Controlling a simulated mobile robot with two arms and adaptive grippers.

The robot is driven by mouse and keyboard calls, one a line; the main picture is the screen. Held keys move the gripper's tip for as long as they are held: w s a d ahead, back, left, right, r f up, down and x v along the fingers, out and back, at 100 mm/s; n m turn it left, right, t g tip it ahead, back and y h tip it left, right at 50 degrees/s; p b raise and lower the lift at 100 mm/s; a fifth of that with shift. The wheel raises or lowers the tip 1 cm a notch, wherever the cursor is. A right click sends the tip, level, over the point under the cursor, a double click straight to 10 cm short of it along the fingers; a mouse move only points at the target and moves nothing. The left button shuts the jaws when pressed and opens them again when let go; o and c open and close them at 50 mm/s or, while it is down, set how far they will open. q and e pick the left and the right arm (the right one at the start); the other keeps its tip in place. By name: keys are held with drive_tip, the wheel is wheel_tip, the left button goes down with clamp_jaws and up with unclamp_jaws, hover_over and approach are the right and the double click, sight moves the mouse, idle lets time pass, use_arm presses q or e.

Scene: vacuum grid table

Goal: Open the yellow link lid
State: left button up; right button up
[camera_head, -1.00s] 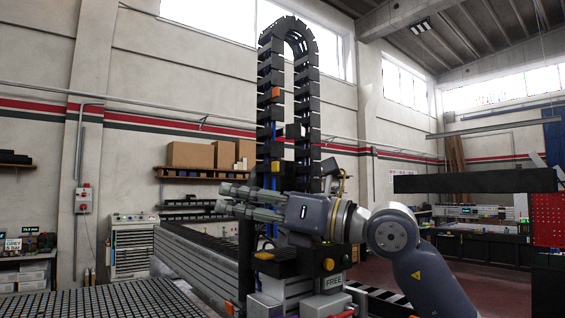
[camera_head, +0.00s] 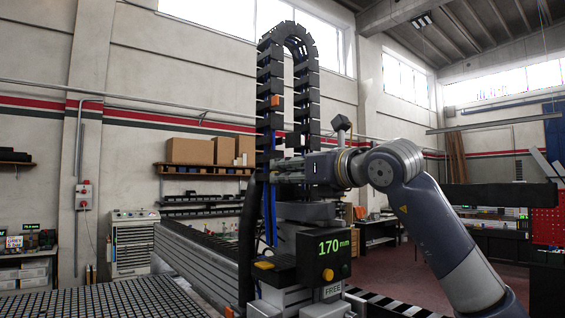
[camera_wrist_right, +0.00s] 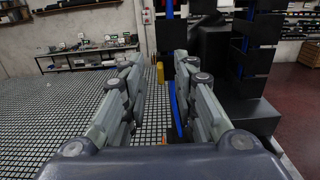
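The black link chain (camera_head: 302,110) rises from the machine and loops over at the top. A small orange link piece (camera_head: 275,102) sits on its left column. A yellow-orange piece (camera_head: 264,265) sits low at the chain's base; I cannot tell for certain which is the lid. My right gripper (camera_head: 274,168) points left at the chain, below the orange piece, its tips partly lost against the dark links. In the right wrist view its fingers (camera_wrist_right: 157,72) are apart with nothing clearly held. A small upright yellow piece (camera_wrist_right: 160,73) shows beyond them, beside a blue cable (camera_wrist_right: 175,108). My left gripper is out of view.
The grid table (camera_head: 125,300) lies at lower left and looks clear. Shelves with cardboard boxes (camera_head: 190,150) are on the back wall.

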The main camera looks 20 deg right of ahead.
drive_tip(key=shift+p+x, duration=0.3)
drive_tip(key=shift+x, duration=0.75)
clamp_jaws()
